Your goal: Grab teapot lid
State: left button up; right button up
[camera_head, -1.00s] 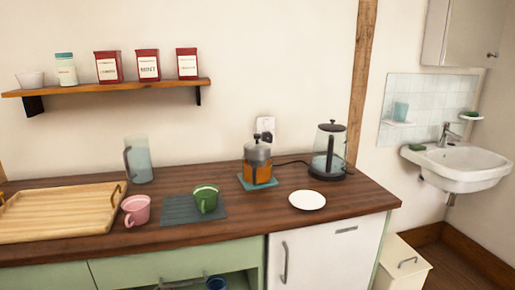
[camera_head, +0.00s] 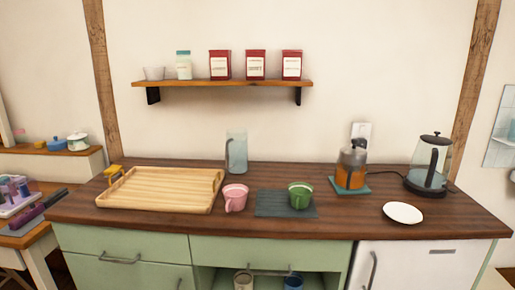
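A glass teapot (camera_head: 351,172) with amber liquid stands on a teal mat (camera_head: 350,188) at the right part of the counter. Its grey lid (camera_head: 353,154) with a small dark knob sits on top. A glass kettle (camera_head: 429,165) with a black base, handle and lid stands to its right. Neither of my grippers is visible in the head view.
The wooden counter (camera_head: 150,220) holds a wooden tray (camera_head: 160,190), a glass pitcher (camera_head: 236,152), a pink cup (camera_head: 235,197), a green cup (camera_head: 300,195) on a dark mat (camera_head: 272,204), and a white plate (camera_head: 403,213). A shelf (camera_head: 220,83) with canisters hangs above.

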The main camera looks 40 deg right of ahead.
aim_at(353, 156)
jog(key=u, duration=1.25)
jog(key=k, duration=1.65)
jog(key=z, duration=1.7)
